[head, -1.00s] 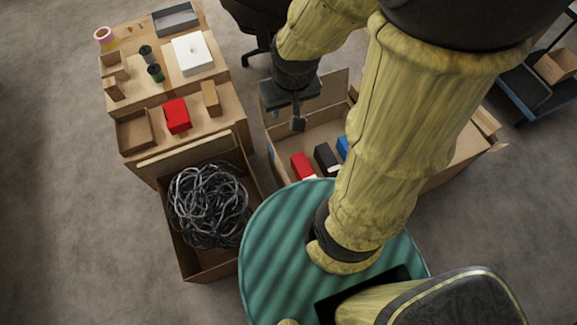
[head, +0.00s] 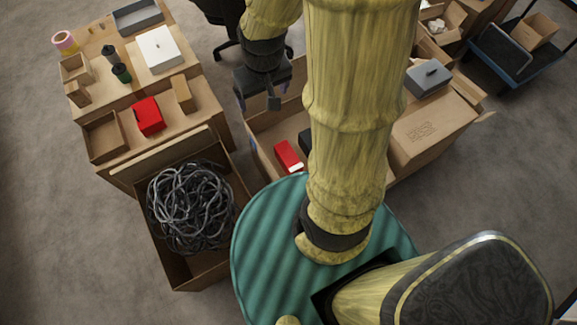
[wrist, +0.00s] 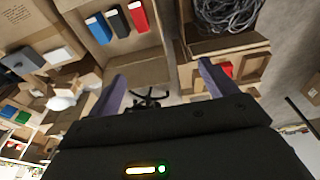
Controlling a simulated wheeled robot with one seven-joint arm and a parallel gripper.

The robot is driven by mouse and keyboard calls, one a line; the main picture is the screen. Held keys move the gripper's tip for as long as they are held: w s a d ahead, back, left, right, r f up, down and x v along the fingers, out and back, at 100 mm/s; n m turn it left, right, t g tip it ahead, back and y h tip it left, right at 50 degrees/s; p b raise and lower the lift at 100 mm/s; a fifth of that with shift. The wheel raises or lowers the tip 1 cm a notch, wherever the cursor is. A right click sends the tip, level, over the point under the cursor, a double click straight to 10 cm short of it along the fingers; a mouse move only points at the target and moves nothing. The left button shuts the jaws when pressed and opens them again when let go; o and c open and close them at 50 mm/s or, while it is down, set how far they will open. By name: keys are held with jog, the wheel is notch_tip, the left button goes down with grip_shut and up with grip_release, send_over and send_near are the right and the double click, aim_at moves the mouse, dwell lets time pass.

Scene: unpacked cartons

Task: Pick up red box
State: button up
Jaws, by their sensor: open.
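One red box (head: 288,156) lies in the open carton (head: 262,135), beside a black box (head: 305,140) mostly hidden by my arm. In the wrist view this red box (wrist: 138,16) stands in a row with a black box (wrist: 117,22) and a blue box (wrist: 97,28). A second red box (head: 148,117) sits on the cardboard stack at left; a red item (wrist: 227,69) also shows in the wrist view. My gripper (head: 272,100) is above the carton's far side, apart from both red boxes. In the wrist view my gripper (wrist: 162,84) is open and empty.
A carton of tangled black cables (head: 190,207) stands below the left stack. A small tan box (head: 182,94) and an open tray (head: 104,137) flank the second red box. A grey box (head: 428,78) rests on a carton at right. An office chair stands behind.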

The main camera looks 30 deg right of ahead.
jog(key=w+d+f+g+b, duration=0.1)
jog(key=w+d+f+b, duration=0.2)
jog(key=f+b, duration=0.6)
jog(key=w+d+f+b, duration=0.2)
jog(key=f+b, duration=0.4)
jog(key=f, duration=0.5)
jog(key=g+b, duration=0.1)
jog(key=b, duration=1.6)
send_over(289, 155)
notch_tip(289, 155, down, 23)
jog(key=shift+r, duration=0.25)
notch_tip(289, 155, down, 12)
jog(key=b, duration=0.6)
jog(key=shift+f, duration=0.1)
notch_tip(289, 155, down, 5)
jog(key=b, duration=0.4)
jog(key=shift+a+f, duration=0.1)
jog(key=shift+f, duration=0.1)
jog(key=shift+r, duration=0.1)
